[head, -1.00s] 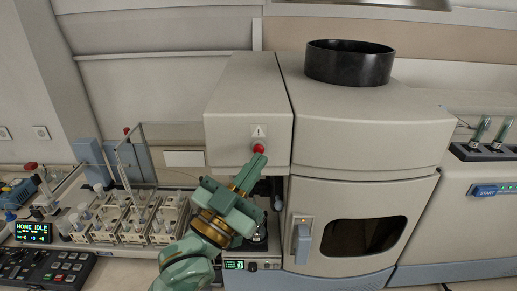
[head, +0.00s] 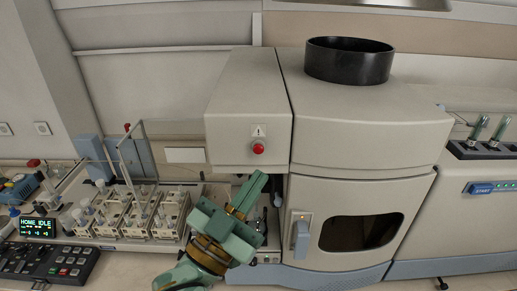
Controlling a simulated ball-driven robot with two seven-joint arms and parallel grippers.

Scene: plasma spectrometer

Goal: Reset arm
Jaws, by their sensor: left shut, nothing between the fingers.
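My left gripper (head: 255,186) is green with a brass-coloured ring at the wrist. It is shut and empty, pointing up and to the right in front of the spectrometer (head: 362,151). Its fingertips are below the red button (head: 258,148) on the grey box front, apart from it in the picture. The button sits under a small warning sign. My left arm comes in from the bottom edge and hides part of the instrument's lower left front. My right gripper is out of view.
An autosampler with several racks of vials (head: 130,212) stands to the left. A display (head: 38,228) reads HOME IDLE above a black keypad (head: 47,263). The spectrometer door has a handle (head: 301,238) just right of my gripper. A blue START button (head: 480,188) is at the far right.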

